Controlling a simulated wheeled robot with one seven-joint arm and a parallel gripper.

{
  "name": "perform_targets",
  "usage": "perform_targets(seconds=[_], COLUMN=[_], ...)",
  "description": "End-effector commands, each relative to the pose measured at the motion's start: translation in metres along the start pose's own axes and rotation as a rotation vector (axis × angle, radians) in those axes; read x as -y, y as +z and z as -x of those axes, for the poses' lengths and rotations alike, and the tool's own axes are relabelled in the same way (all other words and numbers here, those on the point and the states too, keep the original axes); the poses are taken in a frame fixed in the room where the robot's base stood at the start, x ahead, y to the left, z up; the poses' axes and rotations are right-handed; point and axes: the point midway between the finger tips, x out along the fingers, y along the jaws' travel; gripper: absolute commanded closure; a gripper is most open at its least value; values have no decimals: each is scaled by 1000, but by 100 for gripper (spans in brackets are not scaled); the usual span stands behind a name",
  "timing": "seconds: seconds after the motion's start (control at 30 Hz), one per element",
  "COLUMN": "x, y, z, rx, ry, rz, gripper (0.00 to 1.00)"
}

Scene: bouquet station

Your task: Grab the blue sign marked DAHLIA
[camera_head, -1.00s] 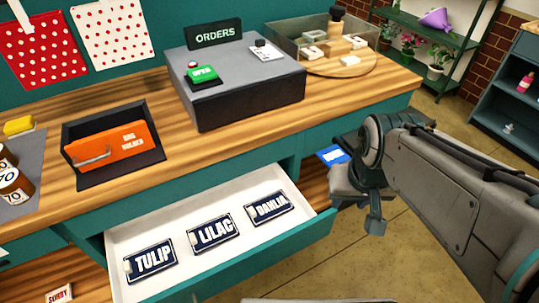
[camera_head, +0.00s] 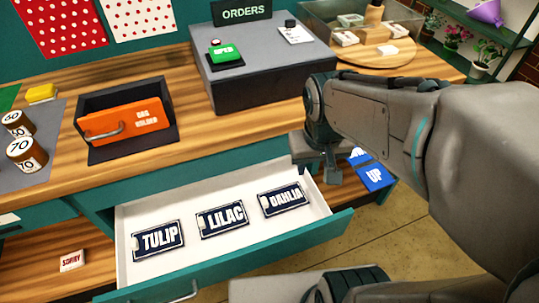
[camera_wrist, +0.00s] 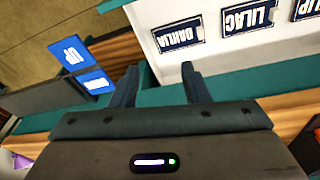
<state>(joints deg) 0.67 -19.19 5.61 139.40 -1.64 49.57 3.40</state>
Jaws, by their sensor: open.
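The dark blue DAHLIA sign (camera_head: 283,200) lies flat at the right end of the open white drawer (camera_head: 128,262), with a small pale tab at its left edge. It also shows in the wrist view (camera_wrist: 178,36), ahead of the fingers. The LILAC sign (camera_head: 222,219) and the TULIP sign (camera_head: 158,240) lie to its left in the drawer. My gripper (camera_head: 328,174) is above the drawer's right end, up and to the right of the DAHLIA sign. In the wrist view my gripper (camera_wrist: 160,80) is open and empty, with its fingers apart, not touching the sign.
The counter (camera_head: 190,140) overhangs the drawer's back. On it stand a grey box with an ORDERS sign (camera_head: 241,11) and an orange-fronted holder (camera_head: 125,122). The drawer's teal front (camera_head: 250,262) forms a raised edge.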

Motion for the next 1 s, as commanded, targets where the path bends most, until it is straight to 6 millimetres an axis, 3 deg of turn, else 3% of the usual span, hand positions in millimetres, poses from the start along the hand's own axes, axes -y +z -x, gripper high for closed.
perform_targets(seconds=[0.03,0.3,0.5,0.67,1.0], x=[8,65,96,106,109], y=[-8,-46,-57,-59,-47], z=[-22,-100,-135,-148,-209], rx=[28,125,164,174,177], ry=[6,-17,-54,-68,-69], rz=[26,167,225,238,241], gripper=[58,58,58,58,58])
